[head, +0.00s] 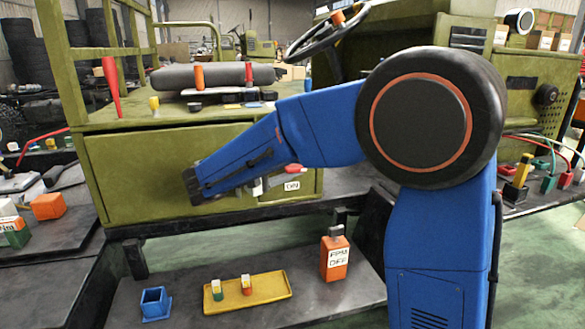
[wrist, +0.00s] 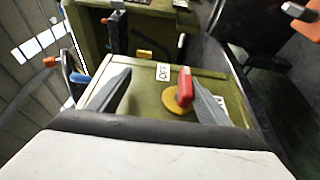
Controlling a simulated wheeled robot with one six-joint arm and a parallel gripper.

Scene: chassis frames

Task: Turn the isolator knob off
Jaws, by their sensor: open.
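The isolator knob has a red handle (wrist: 184,88) on a round yellow base (wrist: 172,101), set on the olive-green panel. In the wrist view the ON label (wrist: 163,72) lies beyond the knob; a second label (wrist: 221,103) is partly hidden by the right finger. My gripper (wrist: 158,78) is open, its fingers spread. The handle appears close beside the inner side of the right finger; I cannot tell whether they touch.
Below the panel, a dark shelf holds a blue cup (head: 155,303), a yellow tray (head: 268,302) with two small blocks, and an orange labelled box (head: 335,260). A steering wheel (head: 322,32) and a dark grey cushion (head: 213,77) are above. The panel (head: 125,165) left of my gripper is clear.

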